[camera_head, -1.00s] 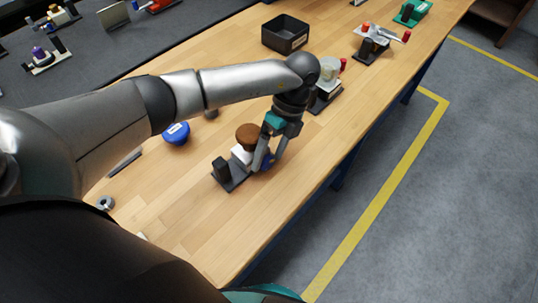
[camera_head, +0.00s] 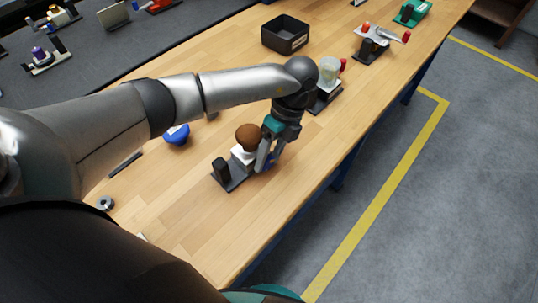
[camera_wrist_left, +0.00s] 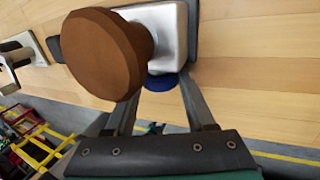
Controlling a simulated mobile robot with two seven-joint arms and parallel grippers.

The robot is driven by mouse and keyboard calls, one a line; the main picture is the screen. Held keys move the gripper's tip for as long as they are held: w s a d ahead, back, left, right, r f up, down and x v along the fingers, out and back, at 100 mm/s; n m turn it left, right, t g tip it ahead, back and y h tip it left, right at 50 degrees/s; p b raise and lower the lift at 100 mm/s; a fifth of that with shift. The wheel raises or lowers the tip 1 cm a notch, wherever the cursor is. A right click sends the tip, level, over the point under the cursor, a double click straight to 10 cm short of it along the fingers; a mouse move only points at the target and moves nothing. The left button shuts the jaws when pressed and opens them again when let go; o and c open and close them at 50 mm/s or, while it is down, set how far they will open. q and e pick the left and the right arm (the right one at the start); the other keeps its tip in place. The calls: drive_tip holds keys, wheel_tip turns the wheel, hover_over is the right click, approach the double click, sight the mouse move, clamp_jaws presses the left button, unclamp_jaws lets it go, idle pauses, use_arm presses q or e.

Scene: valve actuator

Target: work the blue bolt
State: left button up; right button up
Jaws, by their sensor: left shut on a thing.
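The valve actuator stands near the table's front edge, with a dark base (camera_head: 233,178), a white body (camera_head: 241,154) and a brown mushroom knob (camera_head: 247,138) on top. The blue bolt (camera_head: 270,163) is on the body's right side, mostly hidden by my fingers. My left gripper (camera_head: 265,161) is shut on the blue bolt. In the left wrist view the blue bolt (camera_wrist_left: 171,84) lies between my left fingers, beside the pale body (camera_wrist_left: 165,35). The brown knob (camera_wrist_left: 105,55) fills the upper left there and covers part of one finger. My right gripper is not in view.
A blue round-topped thing (camera_head: 177,134) and a grey ring (camera_head: 105,203) are on the wooden table. A black bin (camera_head: 286,35) and a glass-topped device (camera_head: 329,78) stand farther back. Bare wood lies in front of the actuator.

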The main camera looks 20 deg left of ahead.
use_arm(q)
clamp_jaws()
drive_tip(key=shift+s+r+t+p, duration=0.2)
drive_tip(key=shift+t+p, duration=0.3)
drive_tip(key=shift+p, duration=0.6)
drive_tip(key=shift+s+a+t+h+p, duration=0.15)
drive_tip(key=shift+t+h+p, duration=0.55)
drive_tip(key=shift+t+p, duration=0.35)
drive_tip(key=shift+s+f+t+h+p, duration=0.1)
drive_tip(key=shift+t+h+p, duration=0.3)
drive_tip(key=shift+t, duration=0.55)
drive_tip(key=shift+t+h, duration=0.3)
drive_tip(key=shift+t, duration=0.3)
drive_tip(key=o, duration=1.1)
unclamp_jaws()
